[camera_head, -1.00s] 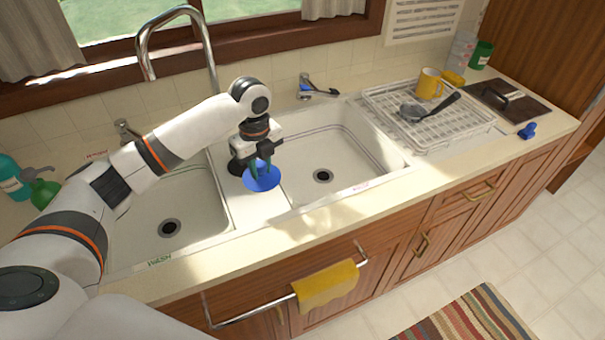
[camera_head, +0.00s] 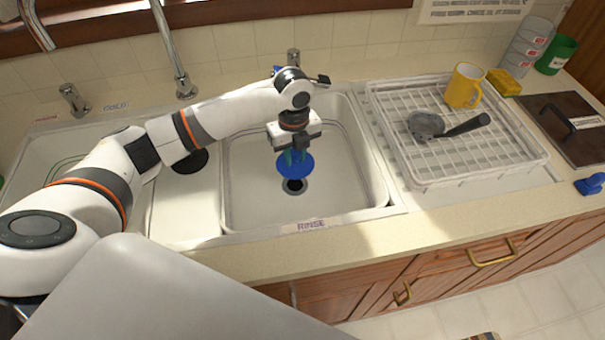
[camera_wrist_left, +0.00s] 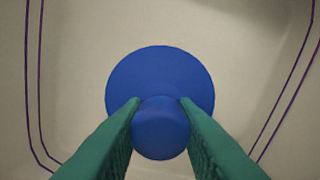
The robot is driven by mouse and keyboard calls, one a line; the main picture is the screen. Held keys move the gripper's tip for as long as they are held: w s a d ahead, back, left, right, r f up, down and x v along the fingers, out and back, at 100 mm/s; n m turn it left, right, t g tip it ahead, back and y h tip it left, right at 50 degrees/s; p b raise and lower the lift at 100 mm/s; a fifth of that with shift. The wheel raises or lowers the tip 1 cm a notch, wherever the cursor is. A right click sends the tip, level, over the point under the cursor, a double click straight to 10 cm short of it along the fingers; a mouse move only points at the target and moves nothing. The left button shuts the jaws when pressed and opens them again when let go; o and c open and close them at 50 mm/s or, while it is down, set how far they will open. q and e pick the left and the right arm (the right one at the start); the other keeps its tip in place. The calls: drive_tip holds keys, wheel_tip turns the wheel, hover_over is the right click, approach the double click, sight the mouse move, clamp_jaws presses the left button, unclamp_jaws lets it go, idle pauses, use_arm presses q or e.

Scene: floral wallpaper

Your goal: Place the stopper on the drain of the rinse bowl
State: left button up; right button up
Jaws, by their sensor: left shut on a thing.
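The blue stopper (camera_head: 297,167) is a round disc with a knob on top. My left gripper (camera_head: 294,156) is shut on the knob and holds the stopper above the floor of the rinse bowl (camera_head: 350,185). The dark drain (camera_head: 295,187) shows just below the stopper in the head view, partly covered by it. In the left wrist view the green fingertips (camera_wrist_left: 160,103) press on both sides of the knob, and the blue disc (camera_wrist_left: 160,68) hides the drain. The gap between stopper and drain is hard to judge. My right gripper is not in view.
A white dish rack (camera_head: 400,150) with a yellow mug (camera_head: 464,86) and a dark ladle (camera_head: 428,126) stands right of the bowl. A tap (camera_head: 293,58) is behind it. The bowl's walls surround the gripper.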

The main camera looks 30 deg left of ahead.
sight(293, 166)
use_arm(q)
drive_tip(key=f, duration=0.4)
drive_tip(key=shift+s+a+f, duration=0.15)
drive_tip(key=shift+s+f, duration=0.05)
drive_tip(key=shift+s, duration=0.1)
drive_tip(key=shift+f, duration=0.25)
wheel_tip(293, 166, down, 3)
drive_tip(key=shift+w+f, duration=0.1)
drive_tip(key=shift+f, duration=0.25)
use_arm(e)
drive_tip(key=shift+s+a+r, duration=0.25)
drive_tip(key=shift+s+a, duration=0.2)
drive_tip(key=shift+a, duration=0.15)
use_arm(q)
drive_tip(key=shift+f, duration=0.2)
drive_tip(key=o, duration=1)
drive_tip(key=shift+r, duration=0.1)
